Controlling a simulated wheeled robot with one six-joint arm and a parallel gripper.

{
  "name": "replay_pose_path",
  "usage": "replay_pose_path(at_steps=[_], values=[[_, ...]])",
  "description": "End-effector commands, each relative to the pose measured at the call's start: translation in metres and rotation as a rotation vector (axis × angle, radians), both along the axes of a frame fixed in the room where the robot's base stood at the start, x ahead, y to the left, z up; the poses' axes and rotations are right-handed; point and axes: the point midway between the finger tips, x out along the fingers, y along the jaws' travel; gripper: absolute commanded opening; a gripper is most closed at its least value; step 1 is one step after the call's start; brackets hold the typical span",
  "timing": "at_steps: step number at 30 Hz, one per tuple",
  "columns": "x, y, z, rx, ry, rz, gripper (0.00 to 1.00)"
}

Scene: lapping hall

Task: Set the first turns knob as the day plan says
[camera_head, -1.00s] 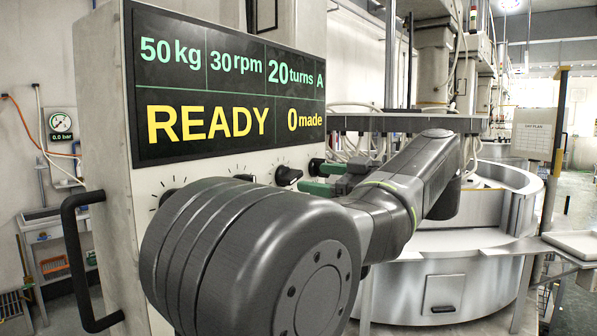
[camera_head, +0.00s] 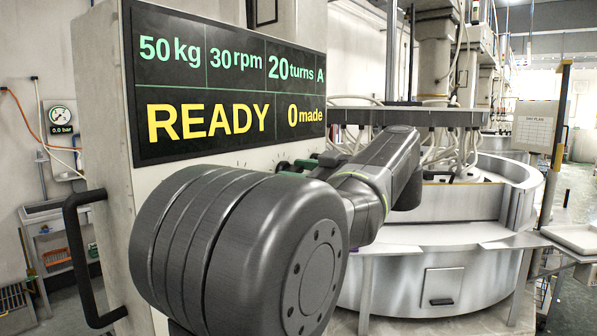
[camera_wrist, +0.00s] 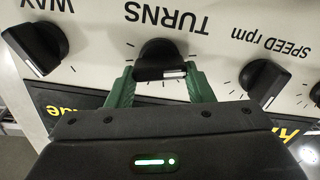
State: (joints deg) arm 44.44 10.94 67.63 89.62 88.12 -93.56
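The turns knob (camera_wrist: 160,60) is black with a white pointer mark and sits under the word TURNS, which appears upside down in the wrist view. Its grip bar lies roughly across the picture, with the mark toward the right. My gripper (camera_wrist: 160,78) has its green fingers apart, one on each side of the knob; contact is not clear. In the head view my arm hides most of the gripper and the knob row. The display (camera_head: 228,82) reads 50 kg, 30 rpm, 20 turns, A, READY, 0 made. The day plan sheet (camera_head: 534,128) is too small to read.
The WAY knob (camera_wrist: 38,48) and the speed rpm knob (camera_wrist: 264,80) flank the turns knob closely. A black handle (camera_head: 78,258) stands out from the cabinet's left side. The round lapping machine (camera_head: 440,270) stands behind my arm at the right.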

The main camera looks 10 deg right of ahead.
Motion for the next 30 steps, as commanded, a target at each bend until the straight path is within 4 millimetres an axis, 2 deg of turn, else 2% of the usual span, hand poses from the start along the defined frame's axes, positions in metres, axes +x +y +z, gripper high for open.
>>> replay_pose_path(at_steps=[14, 30], values=[[0.0002, -0.0005, -0.0001, 0.067, 0.064, 0.001, 0.24], [0.0027, -0.0031, 0.0014, 0.408, 0.389, 0.001, 0.24]])
